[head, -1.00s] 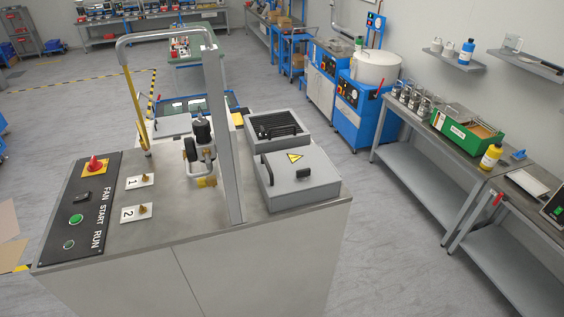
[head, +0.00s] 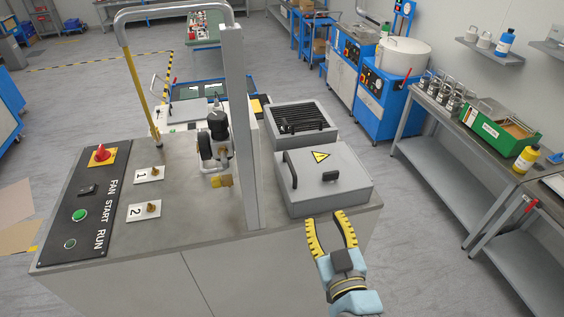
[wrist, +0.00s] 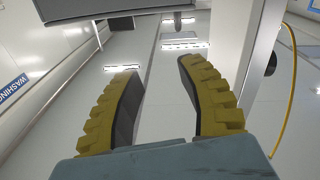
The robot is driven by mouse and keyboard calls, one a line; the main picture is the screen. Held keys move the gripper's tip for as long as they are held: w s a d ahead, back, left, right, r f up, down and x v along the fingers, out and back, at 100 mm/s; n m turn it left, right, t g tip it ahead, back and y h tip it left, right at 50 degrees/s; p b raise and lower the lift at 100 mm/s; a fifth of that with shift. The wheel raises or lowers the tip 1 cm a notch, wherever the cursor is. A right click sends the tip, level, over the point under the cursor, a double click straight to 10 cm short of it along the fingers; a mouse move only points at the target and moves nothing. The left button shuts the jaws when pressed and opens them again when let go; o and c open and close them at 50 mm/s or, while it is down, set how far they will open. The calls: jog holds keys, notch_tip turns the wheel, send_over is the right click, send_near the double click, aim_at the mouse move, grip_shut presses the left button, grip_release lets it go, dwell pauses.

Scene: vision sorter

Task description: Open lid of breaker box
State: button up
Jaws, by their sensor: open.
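The breaker box is the grey box with a yellow warning triangle (head: 320,156) on the right end of the cabinet top, in the head view. Its lid (head: 345,163) looks shut. A dark handle (head: 331,176) sits on the lid near the front edge, and a bar handle (head: 290,170) stands at its left side. My gripper (head: 328,218) is in front of the box, apart from it, with its yellow-padded fingers spread and empty. In the wrist view the open fingers (wrist: 155,72) show with nothing between them. A grey surface fills the upper left there; I cannot tell which part it is.
A tall grey post (head: 238,125) stands left of the box. A grilled box (head: 300,120) is right behind it. A switch panel (head: 88,210) and numbered plates lie at the left of the top. The space in front of the cabinet is clear.

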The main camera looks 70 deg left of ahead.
jog(key=s+a+n+g, duration=0.1)
jog(key=s, duration=0.1)
jog(key=b, duration=0.7)
send_near(291, 165)
jog(key=shift+w+a+f+p, duration=0.15)
jog(key=shift+w+a, duration=0.1)
jog(key=shift+a, duration=1.4)
jog(key=shift+w+a+r+p, duration=0.15)
jog(key=shift+w+a, duration=0.1)
jog(key=shift+a, duration=1.35)
jog(key=shift+w+a+f+p, duration=0.15)
jog(key=shift+w+a, duration=0.1)
jog(key=shift+a, duration=1.4)
grip_shut()
